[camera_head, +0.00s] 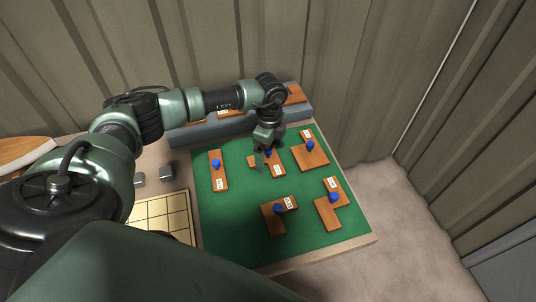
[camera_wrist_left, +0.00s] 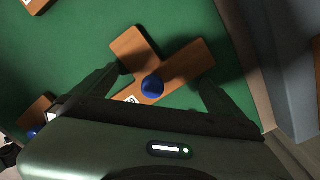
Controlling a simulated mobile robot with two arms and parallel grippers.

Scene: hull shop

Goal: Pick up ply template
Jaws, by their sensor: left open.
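Several flat wooden ply templates with blue knobs and white labels lie on a green mat (camera_head: 240,215). My left gripper (camera_head: 265,157) points down over the T-shaped template (camera_head: 278,170) in the middle of the far part of the mat. In the left wrist view this template (camera_wrist_left: 190,64) shows between the open fingers (camera_wrist_left: 160,78), with its blue knob (camera_wrist_left: 152,87) near the middle between them. The fingers do not hold it; whether they touch it I cannot tell. The gripper hides part of it in the head view. My right gripper is not in view.
Other templates lie around it: a straight one (camera_head: 218,182) at left, a blocky one (camera_head: 312,157) at right, two nearer ones (camera_head: 274,224) (camera_head: 325,215). A grey rack (camera_head: 200,133) stands behind. A gridded board (camera_head: 165,211) and small grey blocks (camera_head: 166,171) are at left.

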